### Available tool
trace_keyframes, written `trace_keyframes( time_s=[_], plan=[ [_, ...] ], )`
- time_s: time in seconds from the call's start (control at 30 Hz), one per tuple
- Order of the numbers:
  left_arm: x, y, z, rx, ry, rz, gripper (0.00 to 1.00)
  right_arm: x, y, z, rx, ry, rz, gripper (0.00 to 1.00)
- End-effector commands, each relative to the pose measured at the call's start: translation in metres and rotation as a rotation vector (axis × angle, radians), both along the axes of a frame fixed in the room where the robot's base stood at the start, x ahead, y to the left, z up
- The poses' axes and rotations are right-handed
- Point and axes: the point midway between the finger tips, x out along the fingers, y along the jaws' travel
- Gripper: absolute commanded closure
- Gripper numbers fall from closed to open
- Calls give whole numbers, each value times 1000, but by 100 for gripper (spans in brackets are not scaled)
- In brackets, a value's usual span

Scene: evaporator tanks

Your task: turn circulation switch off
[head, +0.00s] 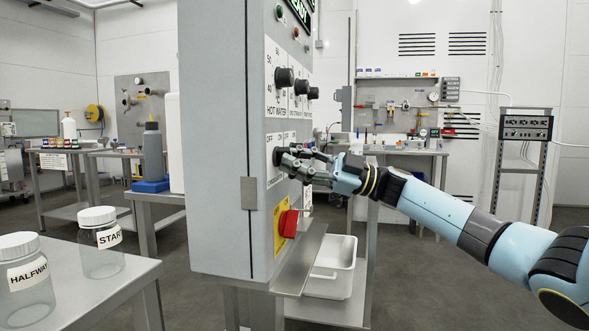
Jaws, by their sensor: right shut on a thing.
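The grey control cabinet (217,150) stands upright in the middle of the head view, its panel face turned to the right. On that face is a white switch plate (270,180) with OFF and ON lettering. My right gripper (284,157) reaches in from the right and is at this plate, shut on a dark switch knob that its fingers mostly hide. I cannot tell which way the knob points. I cannot read the switch's name. My left gripper is not in view.
Dark dials (284,78) sit above the gripper on the panel. A red rotary switch (289,223) on yellow is below it. A metal shelf (300,262) juts out underneath, near a white bin (334,268). Labelled jars (101,243) stand on the left table.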

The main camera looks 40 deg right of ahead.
Motion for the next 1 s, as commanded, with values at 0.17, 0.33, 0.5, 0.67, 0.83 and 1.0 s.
trace_keyframes(
  time_s=[0.17,0.33,0.5,0.67,0.83,1.0],
  plan=[
    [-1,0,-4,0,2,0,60,0,0,-2,-32,-23,-1,100],
    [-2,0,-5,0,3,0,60,0,0,-1,-42,-32,-1,100],
    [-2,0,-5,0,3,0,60,0,0,-1,-43,-32,-1,100],
    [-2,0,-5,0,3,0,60,0,0,-1,-43,-32,-1,86],
    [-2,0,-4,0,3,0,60,0,0,-1,-41,-32,-1,65],
    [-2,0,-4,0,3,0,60,0,0,0,-40,-33,-1,65]
  ],
)
